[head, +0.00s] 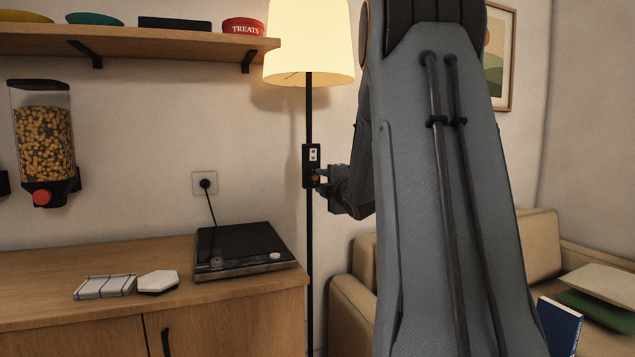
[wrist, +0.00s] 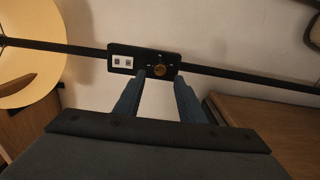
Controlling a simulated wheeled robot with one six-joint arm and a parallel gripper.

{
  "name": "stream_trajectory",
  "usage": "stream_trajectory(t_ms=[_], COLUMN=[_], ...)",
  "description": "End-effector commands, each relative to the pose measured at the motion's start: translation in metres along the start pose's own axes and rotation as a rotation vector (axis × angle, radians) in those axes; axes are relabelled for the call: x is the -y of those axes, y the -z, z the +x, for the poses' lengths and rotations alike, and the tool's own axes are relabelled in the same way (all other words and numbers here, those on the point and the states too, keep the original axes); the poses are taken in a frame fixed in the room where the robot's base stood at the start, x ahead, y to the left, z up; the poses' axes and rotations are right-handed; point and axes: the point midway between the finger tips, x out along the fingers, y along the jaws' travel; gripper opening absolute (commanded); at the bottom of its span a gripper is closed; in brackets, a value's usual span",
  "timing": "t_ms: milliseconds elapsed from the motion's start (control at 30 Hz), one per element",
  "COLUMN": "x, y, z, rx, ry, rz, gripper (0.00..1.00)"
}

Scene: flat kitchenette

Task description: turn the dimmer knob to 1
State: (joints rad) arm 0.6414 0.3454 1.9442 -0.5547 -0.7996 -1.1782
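The dimmer knob (wrist: 160,70) is a small brass-coloured round knob on a black control box (wrist: 115,50) on the lamp pole. White rocker-like switches sit on the same box, with small marks around the knob too small to read. In the head view the box (head: 311,153) is partway up the pole, below the lit lampshade (head: 310,45). My gripper (wrist: 159,80) points at the box, its two fingers apart on either side of the knob's lower edge. I cannot tell whether they touch it. In the head view my gripper (head: 320,178) is at the box's lower part.
A wooden cabinet (head: 240,318) with a black hotplate-like device (head: 240,245) stands left of the pole. A wall shelf (head: 130,43) holds bowls, and a food dispenser (head: 45,140) hangs below it. A beige sofa (head: 540,245) is at right.

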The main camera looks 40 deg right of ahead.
Motion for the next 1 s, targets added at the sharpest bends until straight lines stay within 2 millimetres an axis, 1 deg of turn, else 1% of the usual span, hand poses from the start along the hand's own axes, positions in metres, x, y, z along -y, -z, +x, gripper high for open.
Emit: stream_trajectory(t_ms=[33, 100, 200, 300, 1000], x=[0.000, 0.000, 0.000, 0.001, 0.001], y=[0.000, 0.000, 0.000, 0.000, -0.002], z=[-0.009, -0.018, -0.027, -0.032, -0.033], rx=[0.001, 0.000, 0.000, 0.000, 0.002], ry=[0.001, 0.000, 0.000, 0.001, 0.001], rz=[0.000, -0.001, -0.001, 0.000, 0.000], gripper=[0.36, 0.36, 0.36, 0.36, 0.36])
